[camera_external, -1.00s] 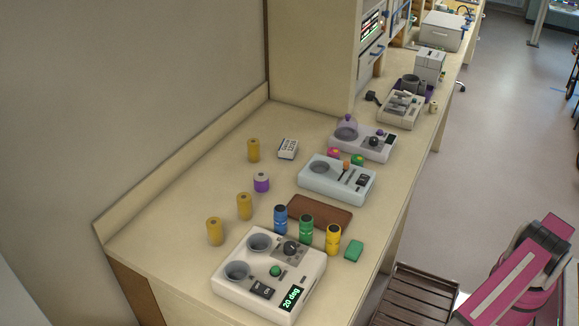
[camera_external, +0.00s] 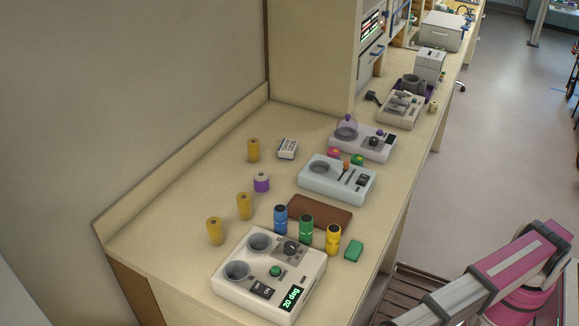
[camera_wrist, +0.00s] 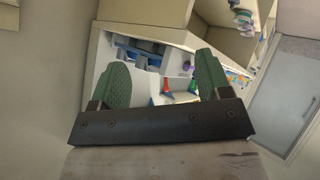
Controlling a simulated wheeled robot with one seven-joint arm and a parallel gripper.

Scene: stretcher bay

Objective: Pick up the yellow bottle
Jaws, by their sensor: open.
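The yellow bottle (camera_external: 333,239) stands upright on the counter at the right end of a row, beside a green bottle (camera_external: 306,229) and a blue bottle (camera_external: 280,219). My arm shows at the lower right of the external view, off the counter's front edge, with its gripper end outside that picture. In the wrist view my gripper (camera_wrist: 160,85) has its two green-padded fingers spread apart with nothing between them. I cannot make out the yellow bottle in the wrist view.
A white device (camera_external: 268,275) with a lit display stands just in front of the bottles. A green block (camera_external: 354,250) lies right of the yellow bottle, and a brown board (camera_external: 320,212) lies behind. Tan cylinders (camera_external: 214,231) stand to the left. A slatted brown surface (camera_external: 405,285) lies below the counter edge.

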